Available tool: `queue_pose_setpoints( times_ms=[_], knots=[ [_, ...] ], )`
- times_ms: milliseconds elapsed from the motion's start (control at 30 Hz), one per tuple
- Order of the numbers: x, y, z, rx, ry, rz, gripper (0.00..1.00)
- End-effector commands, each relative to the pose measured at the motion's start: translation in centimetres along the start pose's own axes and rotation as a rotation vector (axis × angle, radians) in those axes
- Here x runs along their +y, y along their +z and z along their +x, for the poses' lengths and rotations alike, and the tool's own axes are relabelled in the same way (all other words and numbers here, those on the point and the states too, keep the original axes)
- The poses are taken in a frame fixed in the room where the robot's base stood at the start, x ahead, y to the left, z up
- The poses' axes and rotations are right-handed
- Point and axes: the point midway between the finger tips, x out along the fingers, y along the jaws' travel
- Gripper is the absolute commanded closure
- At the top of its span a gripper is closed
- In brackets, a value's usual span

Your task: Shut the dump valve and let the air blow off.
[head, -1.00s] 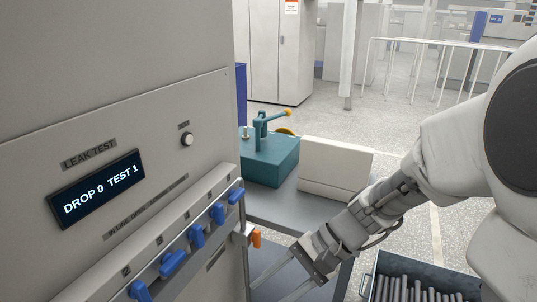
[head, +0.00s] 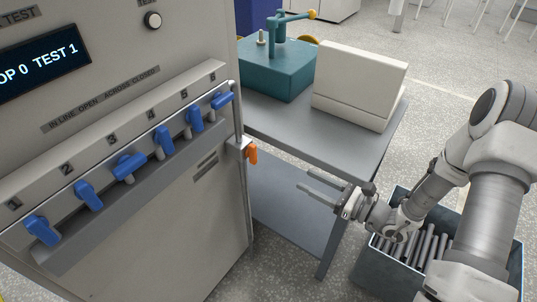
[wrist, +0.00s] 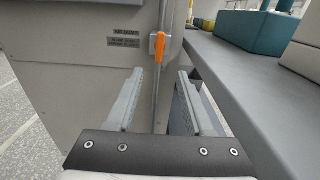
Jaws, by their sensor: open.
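An orange lever (head: 252,154), which I take for the dump valve, sits on a thin vertical pipe at the cabinet's right edge. It hangs downward, roughly along the pipe. The wrist view shows the lever (wrist: 162,48) ahead, above and between my fingers. My gripper (head: 304,180) is open and empty, below and right of the lever and apart from it. The fingers also show in the wrist view (wrist: 160,76). The leak test display (head: 45,68) is partly cut off and ends in "0 TEST 1".
Several blue valve handles (head: 128,167) line the cabinet front; a label above reads in line open, across closed. A grey bench (head: 345,143) right of the lever carries a teal fixture (head: 275,72) and a white box (head: 358,85). A bin (head: 395,262) of rods stands below my arm.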

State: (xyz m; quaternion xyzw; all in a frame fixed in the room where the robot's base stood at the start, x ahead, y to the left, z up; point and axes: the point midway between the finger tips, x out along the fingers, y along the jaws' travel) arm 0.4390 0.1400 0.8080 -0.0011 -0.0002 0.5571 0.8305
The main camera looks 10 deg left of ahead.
Motion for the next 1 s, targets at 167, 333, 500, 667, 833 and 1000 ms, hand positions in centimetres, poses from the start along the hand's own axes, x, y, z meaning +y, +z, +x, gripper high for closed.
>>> queue_pose_setpoints(
  times_ms=[167, 333, 500, 667, 833, 1000],
  knots=[
    [0.0, -0.2, 1.6, -0.003, -0.002, 0.003, 0.47],
    [0.0, -0.2, 4.9, -0.002, 0.001, 0.001, 0.47],
    [0.0, -0.2, 8.7, -0.002, 0.0, 0.002, 0.47],
    [0.1, -0.2, 12.2, -0.003, 0.0, 0.001, 0.47],
    [0.0, -0.1, 15.2, -0.003, -0.001, 0.001, 0.47],
    [-0.1, -0.1, 16.9, -0.001, -0.003, 0.002, 0.47]
  ],
)
